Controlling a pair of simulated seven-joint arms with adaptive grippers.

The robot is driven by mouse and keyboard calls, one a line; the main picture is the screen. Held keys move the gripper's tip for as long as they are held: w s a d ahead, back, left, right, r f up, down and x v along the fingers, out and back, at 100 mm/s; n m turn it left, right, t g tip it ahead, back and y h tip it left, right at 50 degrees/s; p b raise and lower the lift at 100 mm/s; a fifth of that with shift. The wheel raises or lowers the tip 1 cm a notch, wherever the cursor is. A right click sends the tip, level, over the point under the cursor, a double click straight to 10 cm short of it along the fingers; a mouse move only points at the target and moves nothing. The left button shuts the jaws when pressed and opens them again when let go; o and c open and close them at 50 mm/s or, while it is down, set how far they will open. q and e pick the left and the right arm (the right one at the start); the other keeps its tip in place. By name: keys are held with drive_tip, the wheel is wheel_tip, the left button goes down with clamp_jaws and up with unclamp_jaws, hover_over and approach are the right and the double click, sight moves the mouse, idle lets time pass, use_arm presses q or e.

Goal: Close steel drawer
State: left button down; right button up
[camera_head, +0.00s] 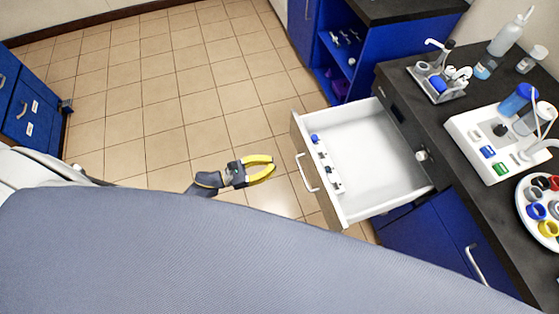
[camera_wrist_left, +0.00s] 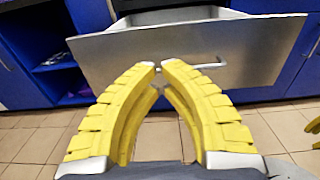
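The drawer (camera_head: 370,165) is pulled far out of the dark-topped counter at the right of the head view. Its grey front (camera_wrist_left: 250,55) and bar handle (camera_wrist_left: 205,66) face my left gripper in the left wrist view. My left gripper (camera_head: 274,167) has yellow fingers, is empty, and is left of the drawer front, apart from the handle (camera_head: 306,172). Its fingertips (camera_wrist_left: 160,65) are nearly together, overlapping the drawer front in the picture. A yellow piece, apparently my right gripper (camera_wrist_left: 314,130), is cut off at the right edge; its fingertips are hidden.
Small items (camera_head: 325,160) sit inside the drawer along its front. Bottles and a white rack (camera_head: 490,140) stand on the dark counter (camera_head: 420,110). Blue cabinets (camera_head: 435,235) are below the counter. The tiled floor (camera_head: 150,90) left of the drawer is clear.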

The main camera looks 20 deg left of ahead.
sight(308, 154)
use_arm(q)
drive_tip(key=x, duration=1.2)
drive_tip(key=shift+w+d, duration=0.2)
drive_tip(key=shift+d, duration=0.05)
